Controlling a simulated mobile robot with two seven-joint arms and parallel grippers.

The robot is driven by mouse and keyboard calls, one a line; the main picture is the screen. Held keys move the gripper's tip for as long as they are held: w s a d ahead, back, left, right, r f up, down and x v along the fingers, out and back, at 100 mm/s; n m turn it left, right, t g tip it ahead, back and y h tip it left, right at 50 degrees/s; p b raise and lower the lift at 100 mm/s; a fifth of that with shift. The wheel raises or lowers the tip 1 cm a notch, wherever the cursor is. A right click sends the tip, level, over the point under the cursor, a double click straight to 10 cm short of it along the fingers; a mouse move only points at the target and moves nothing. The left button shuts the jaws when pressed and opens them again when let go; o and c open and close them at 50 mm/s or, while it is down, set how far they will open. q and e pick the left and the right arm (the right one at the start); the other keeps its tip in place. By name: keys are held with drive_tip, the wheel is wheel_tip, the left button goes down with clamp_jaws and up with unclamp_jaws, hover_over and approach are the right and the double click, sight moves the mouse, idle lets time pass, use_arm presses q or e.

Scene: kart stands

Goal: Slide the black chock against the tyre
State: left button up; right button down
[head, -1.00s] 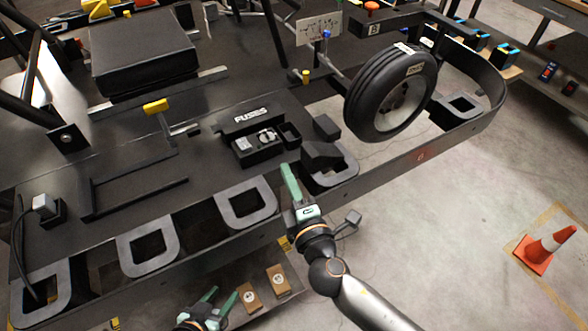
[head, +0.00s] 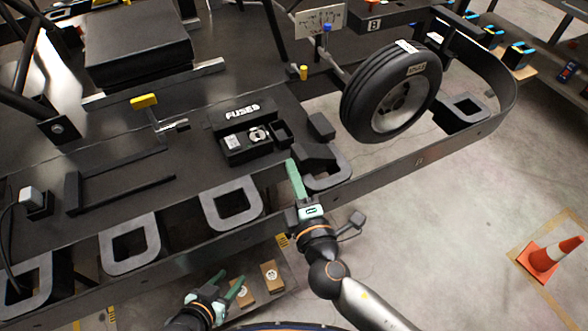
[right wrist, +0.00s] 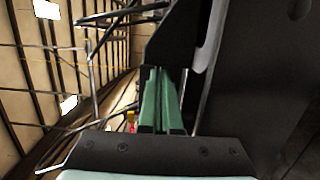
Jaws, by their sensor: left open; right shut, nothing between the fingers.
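A small black block, which looks like the chock (head: 321,126), sits on the dark deck just left of the tyre (head: 370,95) in the head view. A narrow gap seems to show between them. The tyre stands upright with a grey hub. My right gripper (head: 291,164) is shut and empty, its green fingers over the deck edge, left of and nearer than the block, apart from it. In the right wrist view its fingers (right wrist: 160,75) lie together beside a large dark surface. My left gripper (head: 232,283) is open and empty, low in front of the deck.
A black FUSES box (head: 250,135) stands on the deck left of the block. Grey D-shaped frames (head: 232,203) line the front edge, one beside my right fingers. A yellow-topped lever (head: 145,101) stands further left. An orange cone (head: 553,258) is on the floor at right.

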sight(327, 158)
drive_tip(key=w+d, duration=0.1)
drive_tip(key=d, duration=0.1)
drive_tip(key=w+d, duration=0.3)
drive_tip(key=d, duration=0.1)
drive_tip(key=shift+w+d, duration=0.25)
drive_tip(key=shift+d, duration=0.1)
